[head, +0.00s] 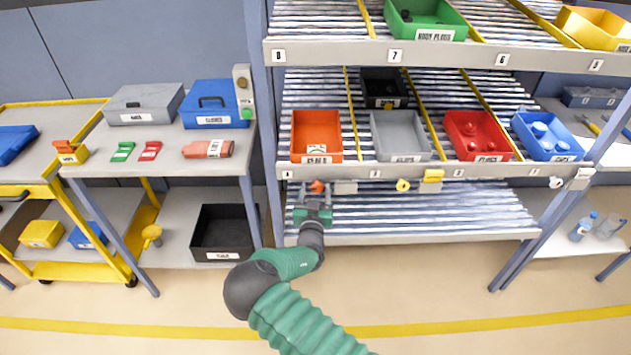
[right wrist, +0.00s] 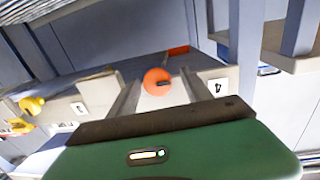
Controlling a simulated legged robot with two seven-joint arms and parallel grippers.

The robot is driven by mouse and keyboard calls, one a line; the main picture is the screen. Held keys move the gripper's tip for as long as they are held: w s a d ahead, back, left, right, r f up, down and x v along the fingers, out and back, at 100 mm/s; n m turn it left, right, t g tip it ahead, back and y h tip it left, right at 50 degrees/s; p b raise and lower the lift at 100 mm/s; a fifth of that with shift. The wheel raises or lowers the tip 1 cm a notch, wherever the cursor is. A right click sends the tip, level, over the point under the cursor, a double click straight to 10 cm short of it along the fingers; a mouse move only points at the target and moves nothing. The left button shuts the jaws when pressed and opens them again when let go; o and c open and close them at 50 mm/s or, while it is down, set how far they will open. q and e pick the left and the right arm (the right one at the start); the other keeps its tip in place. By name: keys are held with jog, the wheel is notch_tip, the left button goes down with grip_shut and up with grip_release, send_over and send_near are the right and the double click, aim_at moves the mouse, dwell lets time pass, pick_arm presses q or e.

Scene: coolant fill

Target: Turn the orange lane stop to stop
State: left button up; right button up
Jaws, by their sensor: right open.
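The orange lane stop (head: 317,186) is a round knob on the front rail of the middle shelf, below the orange bin (head: 317,150). It also shows in the right wrist view (right wrist: 157,82), with a short dark mark on its face. My right gripper (head: 314,200) is open in front of the knob. In the right wrist view the two fingers stand on either side of the knob, with gaps visible; I cannot tell whether the tips reach past its face. My left gripper is not in view.
A grey block (head: 345,187) sits on the rail right of the knob, and a yellow lane stop (head: 403,185) is farther right. A blue-grey rack post (head: 264,120) stands to the left. The lower roller shelf (head: 420,215) is empty.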

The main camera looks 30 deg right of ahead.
jog(key=shift+s+d+r, duration=0.1)
jog(key=shift+s+r, duration=0.1)
jog(key=shift+c, duration=0.9)
grip_shut()
